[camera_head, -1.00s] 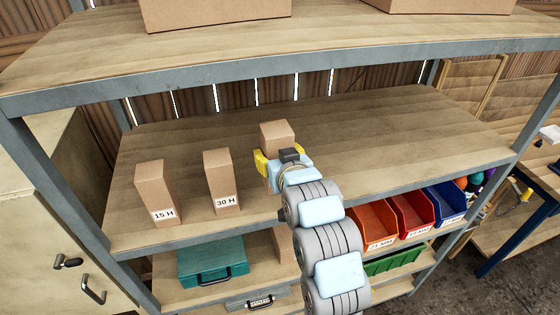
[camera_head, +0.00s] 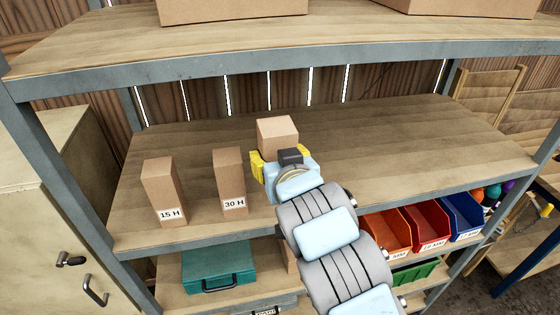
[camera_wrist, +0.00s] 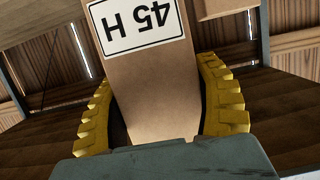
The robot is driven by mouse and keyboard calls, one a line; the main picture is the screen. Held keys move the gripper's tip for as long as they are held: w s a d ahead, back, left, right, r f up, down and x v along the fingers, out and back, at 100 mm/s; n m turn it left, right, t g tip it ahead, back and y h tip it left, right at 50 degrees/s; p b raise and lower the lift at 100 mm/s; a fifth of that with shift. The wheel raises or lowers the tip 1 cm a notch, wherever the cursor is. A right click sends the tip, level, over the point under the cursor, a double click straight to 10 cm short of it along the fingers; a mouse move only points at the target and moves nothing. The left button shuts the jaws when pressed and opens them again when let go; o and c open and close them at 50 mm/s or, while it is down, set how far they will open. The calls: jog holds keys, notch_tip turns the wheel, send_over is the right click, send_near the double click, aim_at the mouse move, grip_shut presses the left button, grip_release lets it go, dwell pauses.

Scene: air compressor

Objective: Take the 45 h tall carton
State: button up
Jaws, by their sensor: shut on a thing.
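The 45 H carton (camera_head: 277,132) is a tall brown box at the middle shelf, with its top showing above my gripper in the head view. In the wrist view the carton (camera_wrist: 158,90) shows its white "45 H" label upside down. My gripper (camera_head: 270,165) has its yellow fingers on both sides of the carton and is shut on it. The fingers also show in the wrist view (camera_wrist: 160,110). The carton's lower part is hidden behind my gripper and arm in the head view, so I cannot tell whether its base touches the shelf.
A 15 H carton (camera_head: 163,190) and a 30 H carton (camera_head: 229,180) stand to the left on the same shelf (camera_head: 420,140). The upper shelf (camera_head: 350,40) runs overhead with large boxes on it. Orange, red and blue bins (camera_head: 427,224) sit below right. The shelf's right side is clear.

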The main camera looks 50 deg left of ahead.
jog(key=s+b, duration=0.1)
jog(key=s+d+r+b, duration=0.1)
jog(key=b, duration=0.1)
jog(key=s+b, duration=0.1)
jog(key=b, duration=0.1)
jog(key=shift+d+r, duration=0.15)
jog(key=shift+d, duration=0.25)
